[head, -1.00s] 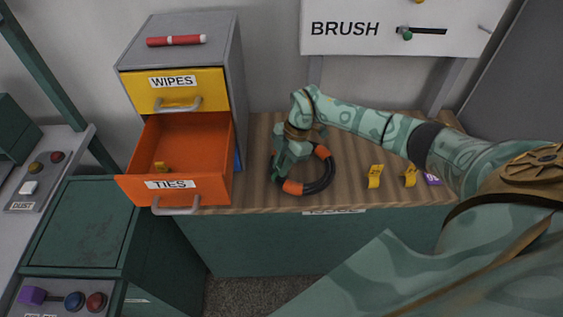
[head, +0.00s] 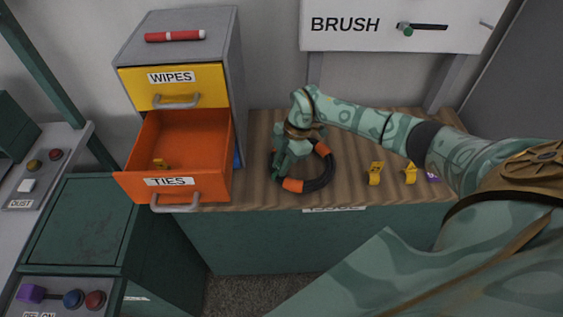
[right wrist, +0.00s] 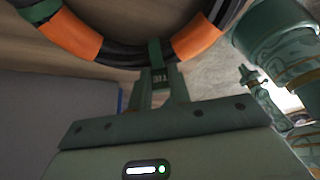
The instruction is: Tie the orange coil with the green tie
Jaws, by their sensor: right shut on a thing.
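The coil (head: 320,181) is a black hose ring with orange bands. It lies on the wooden counter, right of the open drawer. My right gripper (head: 282,168) is at the coil's left side and hides part of it. In the right wrist view the coil (right wrist: 75,38) crosses the top. A green tie (right wrist: 155,52) sits on the black hose between two orange bands. My right gripper (right wrist: 158,92) is shut on the tie's end, just beside the hose. Whether the tie closes on the hose's far side is hidden. My left gripper is not seen.
An orange TIES drawer (head: 134,186) stands open with a small yellow piece (head: 160,163) inside. Yellow pieces (head: 375,173) stand on the counter (head: 345,193) to the right, near my forearm. A grey cabinet (head: 222,52) rises behind the drawer.

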